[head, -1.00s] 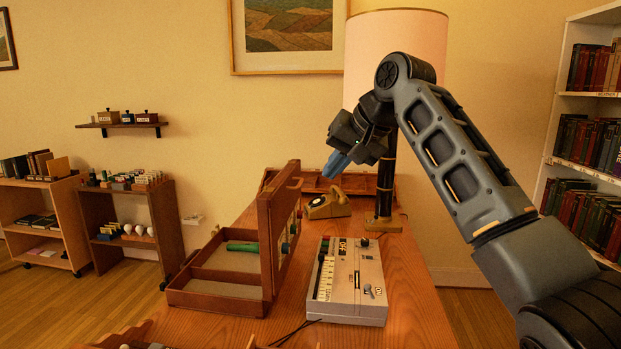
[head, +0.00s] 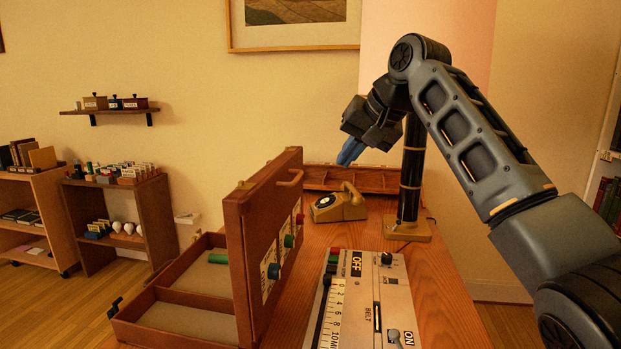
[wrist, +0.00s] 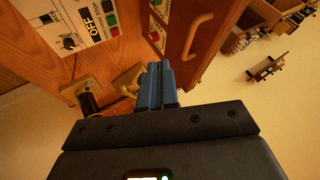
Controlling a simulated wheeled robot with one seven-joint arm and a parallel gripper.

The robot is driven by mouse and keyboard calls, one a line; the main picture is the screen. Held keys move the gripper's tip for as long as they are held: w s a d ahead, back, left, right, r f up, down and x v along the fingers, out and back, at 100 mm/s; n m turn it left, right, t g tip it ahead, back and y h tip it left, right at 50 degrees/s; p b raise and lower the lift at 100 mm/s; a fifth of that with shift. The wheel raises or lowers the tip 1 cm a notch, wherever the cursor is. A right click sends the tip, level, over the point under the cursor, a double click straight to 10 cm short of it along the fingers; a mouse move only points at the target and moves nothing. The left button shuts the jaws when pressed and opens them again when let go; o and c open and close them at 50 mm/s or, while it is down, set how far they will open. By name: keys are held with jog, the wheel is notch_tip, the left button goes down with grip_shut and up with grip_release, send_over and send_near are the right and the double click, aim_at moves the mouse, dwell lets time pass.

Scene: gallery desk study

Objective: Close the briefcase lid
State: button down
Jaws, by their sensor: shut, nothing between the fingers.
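The brown wooden briefcase stands on the desk in the head view. Its base (head: 165,292) is a tray with compartments, and its lid (head: 240,222) stands about upright on the base's right side. A handle and coloured knobs on a panel show on the lid's right face. The lid (wrist: 213,22) and its handle also show in the wrist view, just beyond the fingers. My gripper (head: 350,152) is up above the far part of the desk, right of the lid and apart from it. Its blue fingers (wrist: 162,84) are together and empty.
A grey control box (head: 362,305) with a scale lies right of the briefcase. A yellow telephone (head: 339,205) and a lamp base (head: 408,230) stand behind it. A low wooden tray (head: 345,179) lies at the desk's back. A small shelf unit (head: 120,222) stands at left.

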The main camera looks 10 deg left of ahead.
jog(key=w+a+f+p, duration=0.2)
jog(key=w+a+f, duration=0.2)
jog(key=a+f, duration=0.2)
jog(key=shift+a, duration=1.15)
jog(key=shift+a, duration=0.1)
